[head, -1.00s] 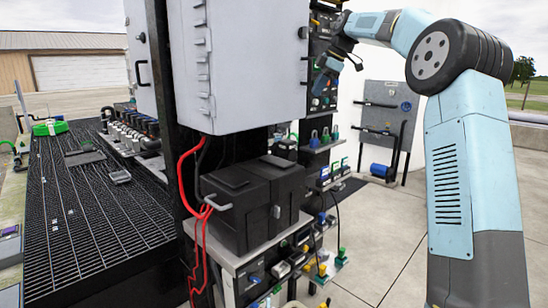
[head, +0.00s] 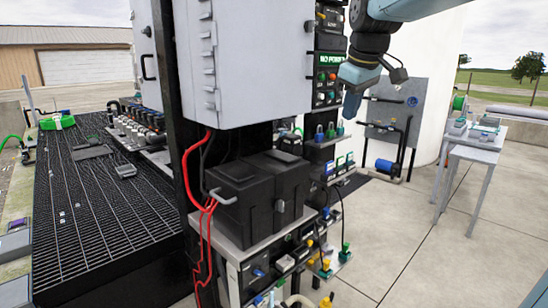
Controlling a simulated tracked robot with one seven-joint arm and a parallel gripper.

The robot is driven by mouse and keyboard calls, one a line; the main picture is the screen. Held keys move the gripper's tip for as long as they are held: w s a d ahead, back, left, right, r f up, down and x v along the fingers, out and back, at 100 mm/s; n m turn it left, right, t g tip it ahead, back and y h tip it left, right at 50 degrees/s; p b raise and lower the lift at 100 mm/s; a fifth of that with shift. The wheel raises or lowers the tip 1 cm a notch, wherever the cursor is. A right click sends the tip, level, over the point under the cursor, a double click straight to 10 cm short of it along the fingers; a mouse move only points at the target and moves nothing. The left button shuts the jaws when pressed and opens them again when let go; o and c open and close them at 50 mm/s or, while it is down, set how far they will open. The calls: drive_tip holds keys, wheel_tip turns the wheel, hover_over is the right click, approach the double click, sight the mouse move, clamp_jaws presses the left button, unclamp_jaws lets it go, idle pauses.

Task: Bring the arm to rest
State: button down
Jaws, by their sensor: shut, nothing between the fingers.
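My arm comes in from the top right of the head view. My gripper (head: 352,104) hangs below its dark wrist, pointing down, in front of the control panel at the right side of the grey cabinet. It is shut, and nothing shows in it. It appears apart from the panel and the shelves, though the exact gap cannot be told.
Shelves with padlocks (head: 325,133) lie under the panel (head: 328,75). A grey table (head: 476,147) stands at right. The concrete floor (head: 430,240) in front of it is clear.

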drive_tip(key=s+d+f+m, duration=0.3)
drive_tip(key=s+f, duration=0.4)
drive_tip(key=s, duration=0.3)
drive_tip(key=s+d+f+m+t, duration=0.1)
drive_tip(key=s+d+f+m, duration=0.2)
drive_tip(key=s, duration=0.8)
wheel_tip(320, 180, down, 4)
drive_tip(key=shift+f+m+h, duration=0.15)
drive_tip(key=shift+m+h, duration=0.15)
drive_tip(key=shift+m, duration=0.9)
